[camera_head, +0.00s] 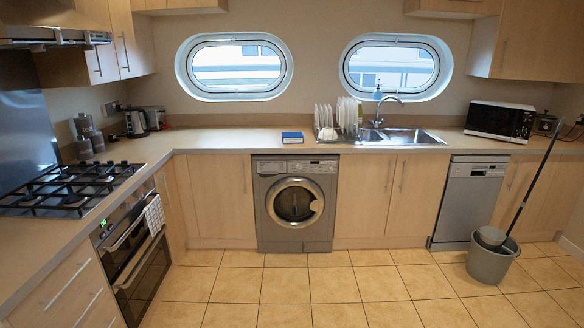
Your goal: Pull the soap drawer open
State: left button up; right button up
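The silver front-loading washing machine (263,225) stands under the counter in the middle of the head view. Its soap drawer (271,167) is at the upper left of the front panel, and its face looks flush with the panel. The round door (295,202) below it is shut. Neither of my grippers is in view.
A blue box (292,137) lies on the counter above the machine. Wooden cabinets (222,197) flank the machine. The tiled floor (310,285) before it is clear. A grey bucket (490,264) with a mop stands at the right, and an oven (133,254) is at the left.

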aim_at(264, 167)
jog(key=z, duration=0.05)
jog(key=i, duration=1.95)
jog(key=u, duration=0.15)
